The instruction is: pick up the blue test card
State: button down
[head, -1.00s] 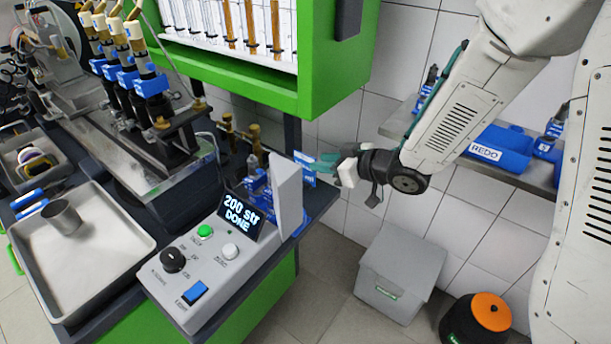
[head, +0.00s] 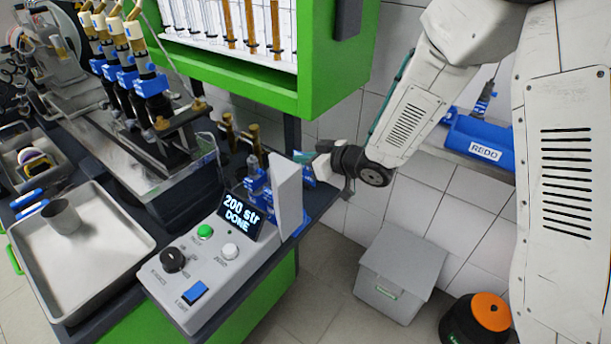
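The blue test card (head: 303,157) is small in the head view. It stands near the far right corner of the bench, behind the upright grey panel of the control box. Only parts of its blue face with pale markings show.
The control box (head: 207,262) with its upright grey panel (head: 287,195) stands in front of the card. Blue-bodied fittings (head: 257,183) are close on its left. The green cabinet (head: 335,60) overhangs behind. A blue REDO bin (head: 478,140) sits on a shelf at right.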

notch_tip(320, 180, up, 10)
jog(key=shift+f, duration=0.15)
jog(key=shift+r, duration=0.2)
dwell(0.4)
jog(key=shift+d, duration=0.15)
dwell(0.7)
